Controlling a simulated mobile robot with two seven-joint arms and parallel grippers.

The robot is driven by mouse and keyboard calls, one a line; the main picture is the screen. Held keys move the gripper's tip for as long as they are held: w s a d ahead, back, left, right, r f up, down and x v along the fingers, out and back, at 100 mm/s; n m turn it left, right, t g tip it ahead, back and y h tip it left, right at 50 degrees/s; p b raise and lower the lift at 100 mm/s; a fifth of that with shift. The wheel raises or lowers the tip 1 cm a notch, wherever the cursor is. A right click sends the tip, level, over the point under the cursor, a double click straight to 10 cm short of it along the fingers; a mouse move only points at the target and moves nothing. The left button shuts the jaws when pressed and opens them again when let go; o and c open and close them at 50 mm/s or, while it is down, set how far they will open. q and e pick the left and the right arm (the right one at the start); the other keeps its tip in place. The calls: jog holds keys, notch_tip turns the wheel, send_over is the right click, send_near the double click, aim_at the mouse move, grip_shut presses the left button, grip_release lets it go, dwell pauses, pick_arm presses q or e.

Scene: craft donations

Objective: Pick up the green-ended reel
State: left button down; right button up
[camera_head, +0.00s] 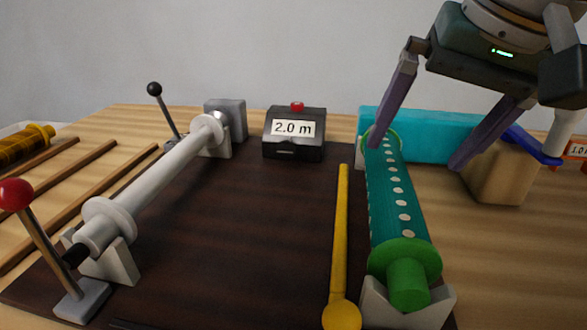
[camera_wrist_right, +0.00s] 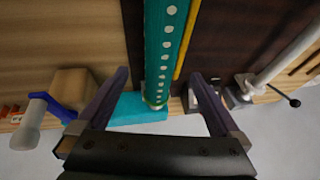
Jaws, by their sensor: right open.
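The green-ended reel (camera_head: 385,195) is wound with teal, white-dotted ribbon and has green end flanges. It lies lengthwise at the right of the dark board, its near end in a pale cradle (camera_head: 405,307). My right gripper (camera_head: 413,157) is open above the reel's far part, and one finger overlaps its far flange in the head view. My left gripper is out of view.
A yellow stick (camera_head: 341,240) lies close along the reel's left side. A turquoise block (camera_head: 435,135) and a tan block (camera_head: 500,170) with a blue part stand behind and right. A bare white spindle (camera_head: 150,180) and a counter reading 2.0 m (camera_head: 294,135) stand left. The board's middle is clear.

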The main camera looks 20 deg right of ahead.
aim_at(399, 175)
jog(key=b+x, duration=0.2)
jog(key=x, duration=0.5)
jog(key=shift+a+f, duration=0.15)
jog(key=shift+f, duration=0.25)
grip_shut()
dwell(0.4)
